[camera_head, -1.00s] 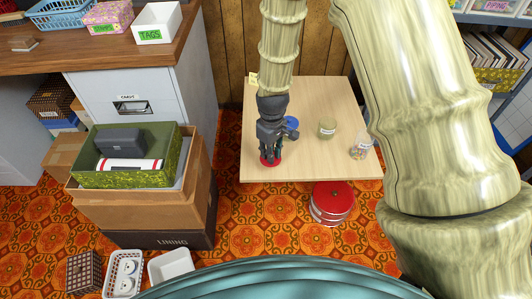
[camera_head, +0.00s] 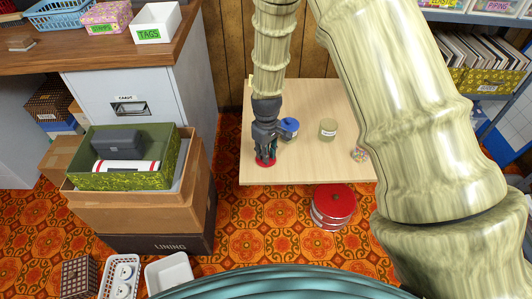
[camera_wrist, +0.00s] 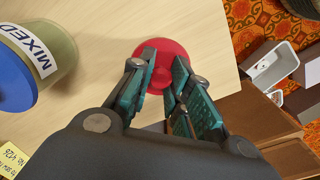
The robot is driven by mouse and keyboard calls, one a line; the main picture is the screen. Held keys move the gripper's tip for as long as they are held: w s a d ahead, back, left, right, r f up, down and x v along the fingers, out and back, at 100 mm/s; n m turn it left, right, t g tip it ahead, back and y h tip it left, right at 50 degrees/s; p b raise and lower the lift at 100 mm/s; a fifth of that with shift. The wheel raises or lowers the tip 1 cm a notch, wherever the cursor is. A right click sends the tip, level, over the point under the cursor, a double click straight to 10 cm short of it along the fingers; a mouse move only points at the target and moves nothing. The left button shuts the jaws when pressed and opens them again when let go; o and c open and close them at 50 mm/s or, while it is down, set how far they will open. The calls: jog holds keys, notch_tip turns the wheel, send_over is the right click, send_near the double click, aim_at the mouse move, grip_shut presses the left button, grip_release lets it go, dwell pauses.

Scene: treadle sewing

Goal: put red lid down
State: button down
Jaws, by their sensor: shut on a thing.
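The red lid (camera_head: 265,162) is a round red disc near the front left corner of the pale wooden table (camera_head: 305,165). My gripper (camera_head: 266,152) points down at it, its fingers closed on the lid's middle. In the wrist view the red lid (camera_wrist: 182,48) lies between and beyond the fingertips (camera_wrist: 163,80), which hide its centre. The lid looks flat and at or very near the tabletop; I cannot tell whether it touches.
A blue-lidded jar (camera_head: 289,125) stands right behind my gripper, labelled "MIXED" in the wrist view (camera_wrist: 40,50). A greenish jar (camera_head: 327,129) and a jar of beads (camera_head: 360,154) stand farther right. A red-topped tin (camera_head: 333,200) is on the floor. The table's front middle is clear.

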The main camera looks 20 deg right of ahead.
jog(key=shift+f, duration=0.1)
jog(key=c, duration=1.3)
grip_release()
notch_tip(320, 180, up, 12)
jog(key=p, duration=0.4)
